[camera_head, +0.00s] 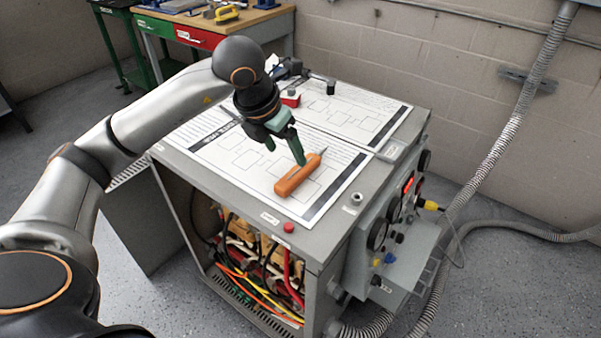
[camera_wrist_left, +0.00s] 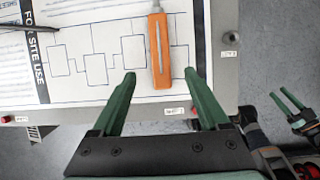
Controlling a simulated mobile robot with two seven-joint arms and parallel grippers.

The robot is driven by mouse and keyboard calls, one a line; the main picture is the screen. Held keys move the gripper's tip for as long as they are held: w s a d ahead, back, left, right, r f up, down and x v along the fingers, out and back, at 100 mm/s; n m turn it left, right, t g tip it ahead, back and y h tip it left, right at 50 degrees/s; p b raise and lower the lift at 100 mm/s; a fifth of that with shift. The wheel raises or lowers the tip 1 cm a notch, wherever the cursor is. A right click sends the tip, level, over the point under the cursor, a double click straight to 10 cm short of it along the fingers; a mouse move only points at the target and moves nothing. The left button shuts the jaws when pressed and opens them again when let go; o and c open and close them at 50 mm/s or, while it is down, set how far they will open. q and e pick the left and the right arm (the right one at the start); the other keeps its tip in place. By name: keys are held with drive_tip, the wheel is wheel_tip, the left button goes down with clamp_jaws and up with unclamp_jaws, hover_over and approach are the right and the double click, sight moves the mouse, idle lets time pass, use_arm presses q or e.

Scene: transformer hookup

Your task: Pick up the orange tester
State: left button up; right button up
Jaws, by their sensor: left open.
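The orange tester (camera_head: 297,176) lies on the printed sheet on top of the grey cabinet, near its front edge, with a thin pointed tip at its far end. My left gripper (camera_head: 285,156) has green fingers, is open and hangs just above and behind the tester.
The grey cabinet (camera_head: 285,238) is open at the front, with coloured cables inside. Gauges and a yellow plug (camera_head: 431,205) are on its right side. A red-and-white block (camera_head: 291,98) and small dark items lie toward the back of the top. A workbench (camera_head: 272,20) stands behind.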

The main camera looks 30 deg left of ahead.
sight(295, 173)
use_arm(q)
drive_tip(key=x, duration=0.8)
drive_tip(key=shift+s+f, duration=0.1)
drive_tip(key=shift+f, duration=0.2)
clamp_jaws()
idle(0.3)
